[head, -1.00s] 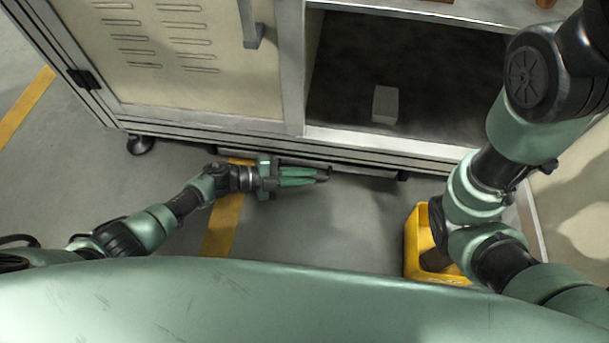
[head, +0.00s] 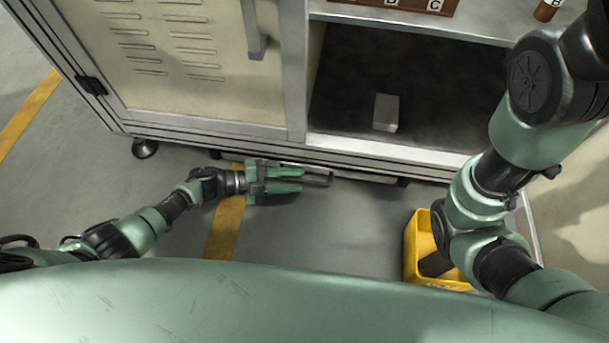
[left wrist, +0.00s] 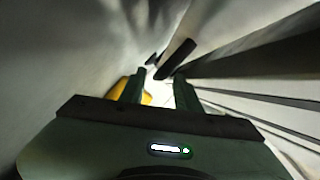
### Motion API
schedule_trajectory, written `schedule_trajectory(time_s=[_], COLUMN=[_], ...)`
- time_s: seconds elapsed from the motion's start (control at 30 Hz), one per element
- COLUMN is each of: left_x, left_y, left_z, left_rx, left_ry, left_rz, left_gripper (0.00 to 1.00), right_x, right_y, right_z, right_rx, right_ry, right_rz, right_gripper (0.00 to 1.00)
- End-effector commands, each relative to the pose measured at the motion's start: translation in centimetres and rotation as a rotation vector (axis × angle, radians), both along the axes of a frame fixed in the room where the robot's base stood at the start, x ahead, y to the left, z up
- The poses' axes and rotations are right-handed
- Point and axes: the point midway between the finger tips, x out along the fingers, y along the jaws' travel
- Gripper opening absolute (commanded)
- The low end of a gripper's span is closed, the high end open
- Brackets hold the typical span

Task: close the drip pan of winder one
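The drip pan shows as a thin pale edge (head: 355,175) under the cabinet's bottom rail; how far it sticks out is hard to tell. A dark bar, seemingly its handle (head: 319,180), lies just past my left fingertips. My left gripper (head: 302,180) is low by the floor, pointing right along the cabinet's foot. Its two green fingers are apart, with nothing seen held between them. In the left wrist view the dark bar (left wrist: 176,58) is ahead of the spread fingers (left wrist: 158,85). My right arm shows at the right, but its gripper is out of view.
The cabinet has a vented door (head: 190,70) at left and an open bay with a small grey block (head: 386,112). A yellow bin (head: 411,250) holding a brown object stands on the floor at right. Floor between the left gripper and the bin is clear.

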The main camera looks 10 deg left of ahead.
Motion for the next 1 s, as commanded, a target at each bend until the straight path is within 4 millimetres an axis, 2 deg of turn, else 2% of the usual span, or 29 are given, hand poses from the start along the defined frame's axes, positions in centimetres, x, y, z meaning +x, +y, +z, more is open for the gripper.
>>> schedule_trajectory(time_s=[0.1, 0.3, 1.0], left_x=[-0.6, -1.1, -1.1], left_y=[1.9, 3.4, 3.4], left_z=[0.7, 0.8, 0.8], left_rx=[0.002, 0.001, 0.0], left_ry=[0.0, -0.001, -0.001], left_rz=[0.001, 0.001, 0.0], left_gripper=[0.33, 0.33, 0.33], right_x=[0.0, 0.1, 0.3], right_y=[0.0, 0.0, 0.0], right_z=[1.1, 1.3, 1.2], right_rx=[-0.001, 0.0, 0.001], right_ry=[-0.001, 0.002, 0.005], right_rz=[0.0, 0.001, 0.0], right_gripper=[0.81, 0.81, 0.81])
